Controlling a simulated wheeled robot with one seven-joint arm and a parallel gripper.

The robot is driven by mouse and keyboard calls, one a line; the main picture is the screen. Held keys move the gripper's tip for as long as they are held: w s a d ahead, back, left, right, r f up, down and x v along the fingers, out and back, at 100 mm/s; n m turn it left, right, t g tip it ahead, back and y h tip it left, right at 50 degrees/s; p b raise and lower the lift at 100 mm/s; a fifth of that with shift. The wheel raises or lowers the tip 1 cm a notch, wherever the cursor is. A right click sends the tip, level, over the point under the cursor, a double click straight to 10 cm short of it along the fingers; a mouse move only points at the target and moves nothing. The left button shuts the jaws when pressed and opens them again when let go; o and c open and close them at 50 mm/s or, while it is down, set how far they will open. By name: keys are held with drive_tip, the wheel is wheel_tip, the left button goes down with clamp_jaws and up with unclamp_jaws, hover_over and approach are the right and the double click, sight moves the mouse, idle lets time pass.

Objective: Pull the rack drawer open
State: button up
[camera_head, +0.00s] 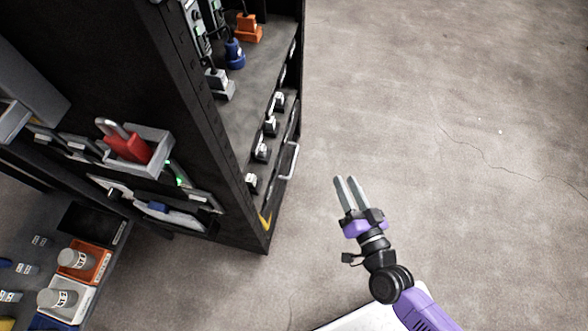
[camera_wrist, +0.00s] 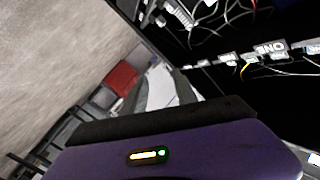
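The black rack (camera_head: 215,185) stands left of centre in the head view, with its front facing right. A pale bar handle (camera_head: 291,160), which appears to belong to the rack drawer, sticks out low on that front. The drawer's own face is seen very obliquely, and I cannot tell how far it is out. My gripper (camera_head: 346,179) is right of the handle and apart from it, over the floor. Its two grey fingers point up the picture, with a narrow empty gap between them. In the wrist view the rack's dark interior (camera_wrist: 262,95) fills the right side.
Several small white-and-black connectors (camera_head: 261,150) line the rack's front edge. An orange plug (camera_head: 247,27) and a blue plug (camera_head: 235,53) sit on its shelf. The floor (camera_head: 450,120) to the right is clear.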

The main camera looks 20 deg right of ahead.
drive_tip(key=w+a+f+m+g+h+b, duration=0.1)
drive_tip(key=w+a+f+m+h+b, duration=0.15)
drive_tip(key=w+f+m+b, duration=0.7)
drive_tip(key=n+g, duration=0.1)
drive_tip(key=n, duration=0.1)
approach(294, 159)
drive_tip(key=w+f, duration=0.1)
drive_tip(key=w, duration=0.2)
drive_tip(key=b+x, duration=0.1)
drive_tip(key=x, duration=0.1)
drive_tip(key=b+x, duration=0.1)
drive_tip(key=b, duration=0.1)
drive_tip(key=b+x, duration=0.1)
drive_tip(key=x, duration=0.1)
drive_tip(key=shift+w+d+f, duration=0.15)
drive_tip(key=shift+d+f, duration=0.25)
drive_tip(key=shift+w+d+b, duration=0.25)
drive_tip(key=shift+w+b, duration=0.35)
drive_tip(key=shift+w, duration=0.1)
clamp_jaws()
